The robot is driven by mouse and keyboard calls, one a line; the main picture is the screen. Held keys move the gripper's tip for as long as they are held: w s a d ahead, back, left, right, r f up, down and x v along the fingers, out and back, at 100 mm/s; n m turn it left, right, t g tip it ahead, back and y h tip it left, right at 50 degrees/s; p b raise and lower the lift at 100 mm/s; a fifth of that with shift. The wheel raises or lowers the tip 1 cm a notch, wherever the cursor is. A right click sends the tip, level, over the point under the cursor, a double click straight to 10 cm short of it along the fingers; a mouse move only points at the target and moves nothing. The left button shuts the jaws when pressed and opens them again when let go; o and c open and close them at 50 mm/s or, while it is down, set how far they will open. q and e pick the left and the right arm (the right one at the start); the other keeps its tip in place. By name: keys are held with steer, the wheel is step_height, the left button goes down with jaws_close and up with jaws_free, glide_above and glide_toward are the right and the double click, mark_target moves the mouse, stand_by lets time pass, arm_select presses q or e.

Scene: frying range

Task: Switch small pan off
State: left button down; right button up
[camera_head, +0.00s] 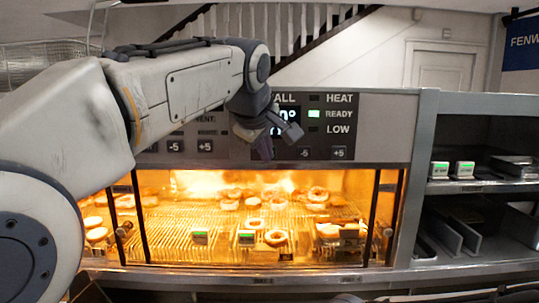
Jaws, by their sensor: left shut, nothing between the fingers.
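The control panel (349,135) runs above the lit warming bay. Its right section has lettering ending in "ALL" and a display (294,115), both partly hidden by my left gripper. Beside them are HEAT, READY and LOW lamps; the READY lamp (314,114) glows green. Below are a -5 button (305,153) and a +5 button (339,153). My left gripper (276,139) is shut and empty in front of the panel, left of these buttons. Whether it touches the panel cannot be told. The small pan cannot be made out. My right gripper is not in view.
A glowing bay holds ring-shaped food (275,237) on a wire rack (180,240). A shelf unit (430,150) with small green-screened devices (464,169) stands at right. Another -5 button (175,146) and +5 button (205,146) sit left. A wire basket (40,62) is upper left.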

arm_select(q)
steer(key=shift+w, duration=0.15)
stand_by(0.5)
steer(key=shift+w+p, duration=0.3)
steer(key=shift+s, duration=0.45)
steer(key=s+b, duration=0.3)
steer(key=s, duration=0.3)
stand_by(0.6)
